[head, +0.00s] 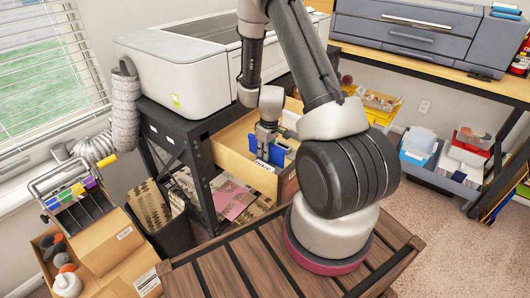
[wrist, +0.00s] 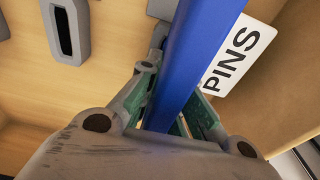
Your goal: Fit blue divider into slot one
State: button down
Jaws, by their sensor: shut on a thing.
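In the wrist view my gripper (wrist: 175,112) is shut on a blue divider (wrist: 203,45), a flat strip running up and right between the green-padded fingers. The divider also shows in the head view (head: 277,155), partly hidden by the gripper. A white label reading PINS (wrist: 238,55) lies just right of it. A grey block with a dark slot (wrist: 66,30) stands on the drawer floor, apart from the divider. I cannot tell which slot is one, nor whether the divider touches one.
The drawer's side wall (wrist: 290,80) is close on the right in the wrist view. A large white printer (head: 180,65) stands above the drawer. A black bin (head: 165,225) and cardboard boxes (head: 115,245) stand at left. A slatted wooden surface (head: 215,275) is in front.

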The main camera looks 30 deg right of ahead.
jog(key=shift+s+f, duration=0.1)
jog(key=shift+f, duration=0.05)
jog(key=c, duration=1.1)
grip_release()
jog(key=shift+o, duration=0.2)
jog(key=shift+s+d+r, duration=0.1)
jog(key=shift+s+r, duration=0.1)
jog(key=shift+r, duration=1.6)
jog(key=shift+s+d+r, duration=0.1)
jog(key=shift+s+r, duration=0.05)
jog(key=shift+r, duration=1.6)
